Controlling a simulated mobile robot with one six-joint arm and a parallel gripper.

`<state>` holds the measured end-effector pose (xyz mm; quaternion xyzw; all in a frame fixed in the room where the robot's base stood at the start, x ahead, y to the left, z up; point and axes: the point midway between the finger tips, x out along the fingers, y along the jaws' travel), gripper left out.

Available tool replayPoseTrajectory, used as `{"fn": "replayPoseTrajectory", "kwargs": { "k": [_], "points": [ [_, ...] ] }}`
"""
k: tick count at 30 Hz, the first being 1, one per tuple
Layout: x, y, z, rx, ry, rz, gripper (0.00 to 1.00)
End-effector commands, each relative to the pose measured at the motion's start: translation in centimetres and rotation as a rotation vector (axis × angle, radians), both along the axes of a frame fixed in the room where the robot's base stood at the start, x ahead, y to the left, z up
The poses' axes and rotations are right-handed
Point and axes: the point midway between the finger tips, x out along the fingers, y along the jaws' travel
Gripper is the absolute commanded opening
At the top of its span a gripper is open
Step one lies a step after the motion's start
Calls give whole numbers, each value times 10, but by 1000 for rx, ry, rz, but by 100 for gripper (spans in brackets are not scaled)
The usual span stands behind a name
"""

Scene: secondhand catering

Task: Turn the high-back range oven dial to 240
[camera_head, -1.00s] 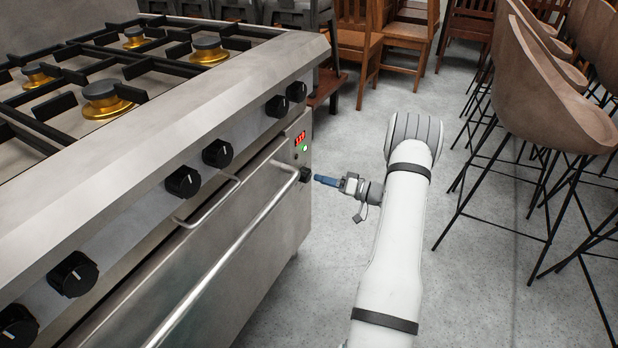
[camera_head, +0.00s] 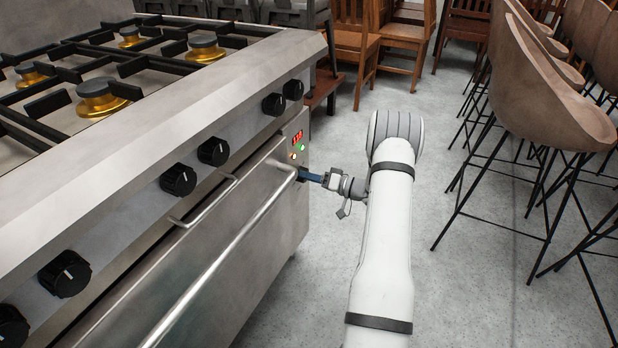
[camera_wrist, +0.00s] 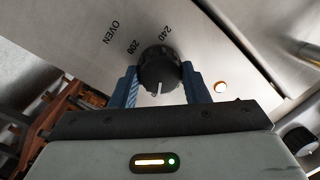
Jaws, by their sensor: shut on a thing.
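The high-back range (camera_head: 120,180) stands at the left of the head view. Its oven dial (camera_wrist: 158,69) is a black knob with a white pointer line, near printed marks OVEN, 200 and 240 in the wrist view. The pointer line is at the knob's lower side in that view, away from the printed 200 and 240. My gripper (camera_wrist: 160,84) is shut on the dial, with one blue finger on each side. In the head view my gripper (camera_head: 308,176) hides most of the dial. A red lit display (camera_head: 297,137) shows above it, its digits too small to read.
A long oven door handle (camera_head: 225,258) runs close to my gripper on the left. Several black burner knobs (camera_head: 179,179) line the panel above. Bar stools (camera_head: 545,95) stand at the right, wooden chairs (camera_head: 405,35) behind. The floor between is clear.

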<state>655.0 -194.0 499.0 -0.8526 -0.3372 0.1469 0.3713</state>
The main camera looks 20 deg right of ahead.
Motion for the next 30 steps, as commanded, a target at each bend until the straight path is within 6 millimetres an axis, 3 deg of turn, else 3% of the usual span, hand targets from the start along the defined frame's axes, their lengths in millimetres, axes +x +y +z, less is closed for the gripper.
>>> {"fn": "replayPoseTrajectory", "kwargs": {
  "k": [6,17,30],
  "points": [
    [0,0,0,0,0,1,19],
    [0,1,-1,57,44,1,19],
    [1,1,-1,341,263,1,19]
  ]
}}
